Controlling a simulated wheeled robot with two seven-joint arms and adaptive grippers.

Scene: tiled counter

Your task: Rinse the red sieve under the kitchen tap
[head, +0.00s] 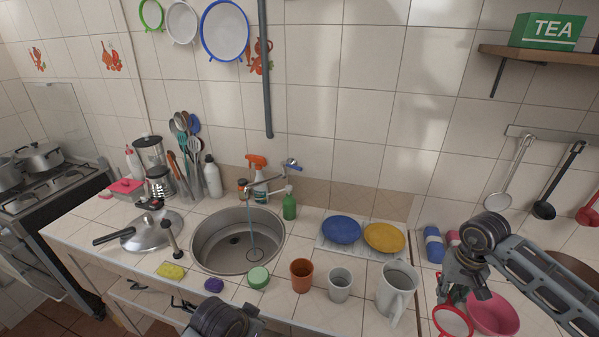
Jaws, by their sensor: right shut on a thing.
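The red sieve (453,322) has a red rim and pale mesh. It is at the bottom edge, right of centre, partly cut off by the frame. My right gripper (462,287) is shut on it near its upper end, beside the pink bowl. The kitchen tap (268,184) stands behind the round steel sink (204,240). A thin bluish stream of water falls from the tap into the basin. My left gripper (184,304) is low at the counter's front edge, mostly hidden, and its fingers are unclear.
A pink bowl (494,316) is beside the sieve. A lid (151,231) lies left.

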